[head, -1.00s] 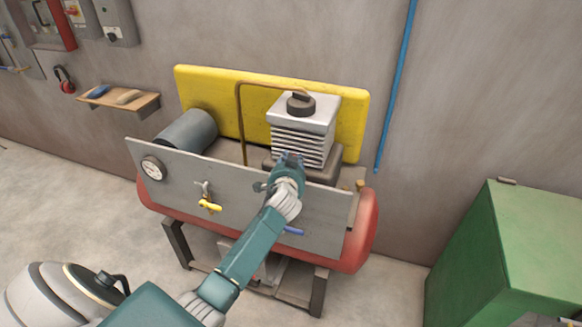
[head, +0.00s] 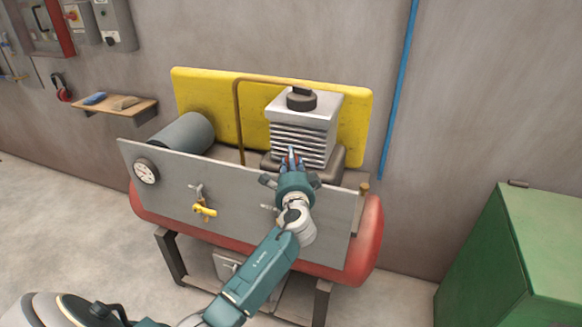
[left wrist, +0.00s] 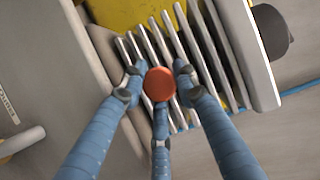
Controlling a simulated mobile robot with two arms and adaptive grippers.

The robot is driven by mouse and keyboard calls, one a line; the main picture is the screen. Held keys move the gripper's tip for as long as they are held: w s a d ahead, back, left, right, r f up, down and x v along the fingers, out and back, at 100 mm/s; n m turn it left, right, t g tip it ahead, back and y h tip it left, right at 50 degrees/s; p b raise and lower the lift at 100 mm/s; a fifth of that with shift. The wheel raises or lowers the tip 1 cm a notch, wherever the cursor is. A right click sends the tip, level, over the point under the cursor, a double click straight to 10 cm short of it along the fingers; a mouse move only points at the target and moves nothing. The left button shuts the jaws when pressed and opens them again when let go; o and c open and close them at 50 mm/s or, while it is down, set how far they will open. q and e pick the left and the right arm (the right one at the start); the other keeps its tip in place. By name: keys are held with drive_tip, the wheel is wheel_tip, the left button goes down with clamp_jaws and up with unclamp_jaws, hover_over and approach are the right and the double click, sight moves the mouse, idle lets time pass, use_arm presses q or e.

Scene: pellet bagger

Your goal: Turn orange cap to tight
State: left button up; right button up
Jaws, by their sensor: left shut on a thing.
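The orange cap (left wrist: 159,84) is a small round cap seen face-on in the left wrist view, in front of the compressor's finned block. My left gripper (head: 291,160) has its three blue fingers around the cap, with fingertips against its rim, shut on it. In the head view the hand and fingers hide nearly all of the cap. Whether the cap is tight cannot be told. My right gripper is not in view.
The finned block (head: 303,125) stands behind the hand. A grey front panel (head: 235,205) carries a gauge (head: 146,172) and a yellow-handled valve (head: 204,210). A red tank (head: 366,235) lies below. A green cabinet (head: 540,240) stands at the right, with clear floor between.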

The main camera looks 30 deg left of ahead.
use_arm(q)
drive_tip(key=shift+w+d+r+m+b, duration=0.1)
drive_tip(key=shift+d+r+m+b, duration=0.1)
drive_tip(key=shift+m+b, duration=0.15)
drive_tip(key=shift+t, duration=0.3)
drive_tip(key=o, duration=1.1)
drive_tip(key=shift+o, duration=0.4)
drive_tip(key=shift+w+d+f, duration=0.1)
drive_tip(key=shift+f, duration=0.05)
drive_tip(key=shift+f, duration=0.1)
drive_tip(key=shift+s, duration=0.2)
drive_tip(key=v, duration=0.7)
drive_tip(key=shift+s+d, duration=0.2)
drive_tip(key=shift+d, duration=0.1)
